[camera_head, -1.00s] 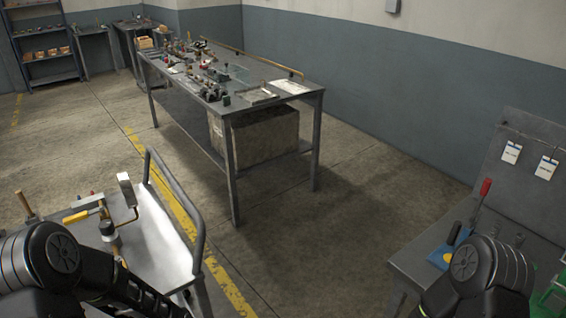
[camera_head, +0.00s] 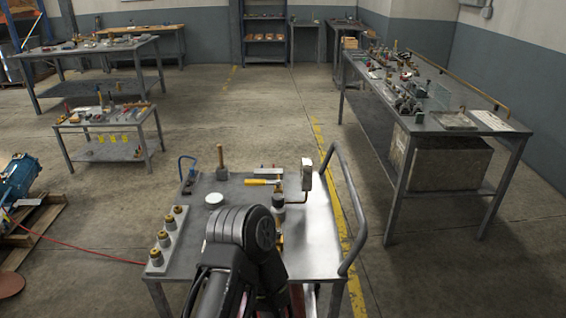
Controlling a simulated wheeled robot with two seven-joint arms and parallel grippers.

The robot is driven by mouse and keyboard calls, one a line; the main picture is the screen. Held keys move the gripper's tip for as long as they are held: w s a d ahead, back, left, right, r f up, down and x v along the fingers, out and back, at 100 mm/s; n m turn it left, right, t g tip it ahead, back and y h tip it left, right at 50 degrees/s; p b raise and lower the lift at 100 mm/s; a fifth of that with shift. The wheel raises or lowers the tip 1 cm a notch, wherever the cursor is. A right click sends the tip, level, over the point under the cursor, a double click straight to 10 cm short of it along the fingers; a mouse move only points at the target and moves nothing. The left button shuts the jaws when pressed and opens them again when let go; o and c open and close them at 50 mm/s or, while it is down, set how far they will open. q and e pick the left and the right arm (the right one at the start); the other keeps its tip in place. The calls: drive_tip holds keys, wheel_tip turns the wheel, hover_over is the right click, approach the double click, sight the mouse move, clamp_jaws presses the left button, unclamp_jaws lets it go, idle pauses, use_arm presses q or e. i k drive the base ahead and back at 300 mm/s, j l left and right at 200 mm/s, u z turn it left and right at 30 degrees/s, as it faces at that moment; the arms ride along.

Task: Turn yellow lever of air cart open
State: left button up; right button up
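The air cart (camera_head: 315,235) stands straight ahead, a grey metal table with a curved push handle on its right. The yellow lever (camera_head: 262,182) lies roughly horizontal on the cart top, pointing left from a dark valve fitting (camera_head: 278,200). A bent brass pipe runs from the fitting to a white-faced upright piece (camera_head: 307,174). The black links of my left arm come up from the bottom edge and cover part of the cart front. My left gripper does not show. My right arm and gripper are out of the picture.
On the cart stand a row of brass fittings (camera_head: 164,239), a white round tub (camera_head: 214,200), a wooden-handled tool (camera_head: 221,160) and a blue clamp (camera_head: 187,172). A workbench (camera_head: 403,160) stands at right. A red hose (camera_head: 80,252) crosses the floor at left.

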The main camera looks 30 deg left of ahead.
sight(248, 182)
drive_tip(key=u, duration=1.2)
drive_tip(key=z, duration=0.15)
